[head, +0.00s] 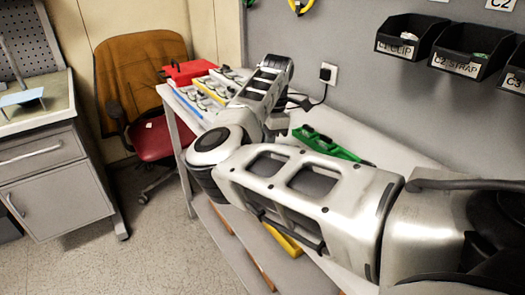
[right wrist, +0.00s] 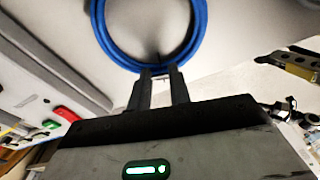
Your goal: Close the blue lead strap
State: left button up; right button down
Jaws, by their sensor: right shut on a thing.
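A blue lead (right wrist: 101,36) shows as a round loop at the top of the right wrist view, against a pale grey surface. My right gripper (right wrist: 158,74) points at the bottom of this loop, its two fingers close together and shut on the strap there. A small dark piece, perhaps the strap's end, shows just above the fingertips; the fingers hide most of the strap, so whether it is closed cannot be told. In the head view my right arm reaches across the bench and its gripper is hidden. My left gripper is in neither view.
A grey bench (head: 385,150) runs along the wall. On it are a green object (head: 330,145), a red box (head: 189,72) and trays of small parts (head: 215,84). Black labelled bins (head: 468,50) and a yellow loop (head: 300,6) hang on the wall. An office chair (head: 150,85) stands beyond.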

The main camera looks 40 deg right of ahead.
jog(key=shift+d+f+y+b, duration=0.15)
jog(key=shift+d+y+b, duration=0.05)
jog(key=shift+y+b, duration=0.2)
jog(key=shift+s, duration=0.1)
jog(key=c, duration=1.3)
grip_release()
jog(key=d+r, duration=0.1)
jog(key=r, duration=0.4)
jog(key=d+r, duration=0.1)
jog(key=r, duration=0.4)
jog(key=s+d+r+b, duration=0.1)
jog(key=r, duration=0.4)
jog(key=shift+s+d+r, duration=0.1)
jog(key=shift+d+r, duration=0.1)
jog(key=shift+r, duration=0.1)
